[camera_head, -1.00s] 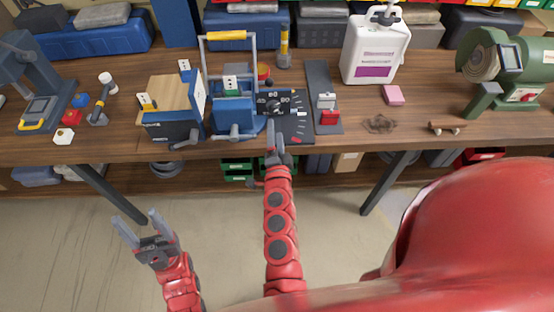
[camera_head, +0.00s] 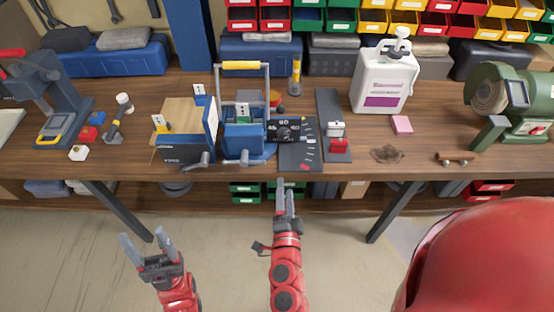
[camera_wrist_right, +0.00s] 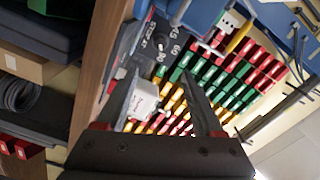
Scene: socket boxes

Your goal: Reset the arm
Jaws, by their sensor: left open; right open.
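My left gripper (camera_head: 146,249) is open and empty over the floor, in front of the workbench (camera_head: 330,172) at the lower left of the head view. My right gripper (camera_head: 286,202) is in front of the bench edge, near the middle, and touches nothing there. In the right wrist view my right gripper (camera_wrist_right: 166,98) has its two dark fingers spread with nothing held between them. The bench edge and the things on it show beyond the fingers in that view.
On the bench stand a blue box with an angled panel (camera_head: 210,135), a blue device with a yellow handle (camera_head: 243,140), a dial plate (camera_head: 299,150), a slide with a red block (camera_head: 340,146), a white jug (camera_head: 384,80) and a green grinder (camera_head: 505,95). The floor ahead is clear.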

